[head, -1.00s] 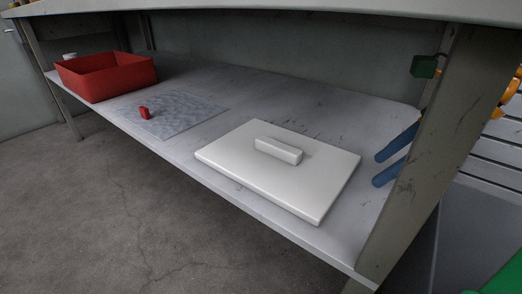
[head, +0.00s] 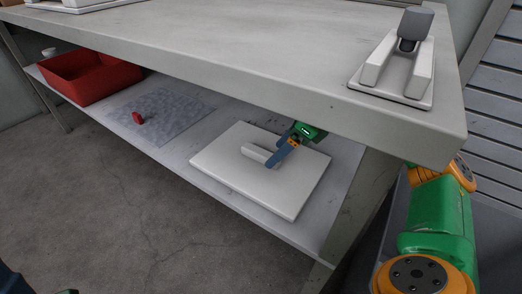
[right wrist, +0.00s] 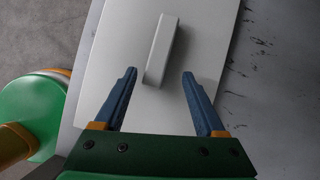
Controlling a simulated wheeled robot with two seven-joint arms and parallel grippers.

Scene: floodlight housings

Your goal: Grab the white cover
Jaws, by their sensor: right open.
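The white cover (head: 285,197) lies flat on the lower shelf, with a raised bar handle (head: 254,153) on top. It also fills much of the right wrist view (right wrist: 122,35). My right gripper (head: 272,164) reaches in under the tabletop and is over the cover by the handle. In the right wrist view its blue fingers (right wrist: 160,74) are open, and the near end of the handle (right wrist: 163,45) appears between the tips, closer to the left one. Nothing is held. Whether the fingers are at handle height I cannot tell. My left gripper is not seen.
The tabletop edge (head: 240,82) overhangs the shelf, and a table leg (head: 352,205) stands right of the cover. A red bin (head: 88,82) and a small red part on a grey mat (head: 170,122) are farther left. A white fixture (head: 400,80) stands on the tabletop.

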